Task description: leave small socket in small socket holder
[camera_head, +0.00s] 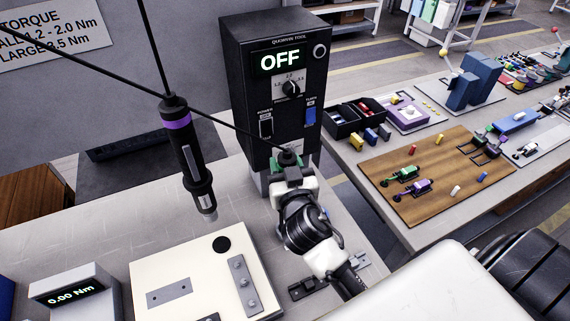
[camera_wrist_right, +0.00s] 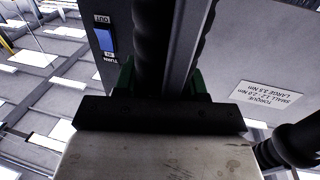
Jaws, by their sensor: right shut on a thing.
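My right gripper (camera_head: 290,165) is raised in front of the lower part of the black controller box. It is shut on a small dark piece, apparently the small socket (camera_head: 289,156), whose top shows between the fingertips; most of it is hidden. In the right wrist view the green finger pads (camera_wrist_right: 126,78) show behind a dark bar, and the held piece cannot be made out clearly. A dark rail-like holder (camera_head: 308,288) lies on the table below the gripper, partly hidden by my arm; I cannot tell whether it is the small socket holder. My left gripper is not in view.
The controller box (camera_head: 275,85) reads OFF. A screwdriver (camera_head: 188,155) hangs at the left from a cable and rods. A cream plate (camera_head: 195,285) and a torque display (camera_head: 75,290) are on the near table. A second table (camera_head: 350,165) at right carries several parts.

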